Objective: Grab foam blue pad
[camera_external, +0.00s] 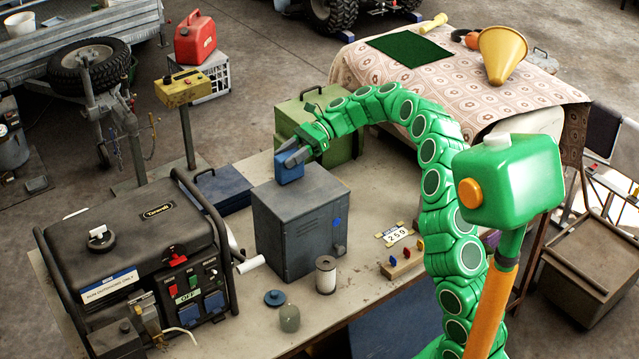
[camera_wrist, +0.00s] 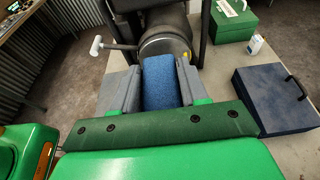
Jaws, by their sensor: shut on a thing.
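The blue foam pad (camera_external: 290,170) is a small, rough-textured block over the top of the grey metal cabinet (camera_external: 298,225) on the workbench. I cannot tell whether its underside touches the cabinet. My gripper (camera_external: 291,157) reaches it from behind and is shut on it. In the wrist view the pad (camera_wrist: 160,84) stands between the two grey fingers of my gripper (camera_wrist: 155,80), one on each side. Its near end is hidden behind the green gripper body.
The generator (camera_external: 130,250) stands left of the cabinet. A flat blue case (camera_external: 222,188) and an olive-green box (camera_external: 342,150) lie behind it.

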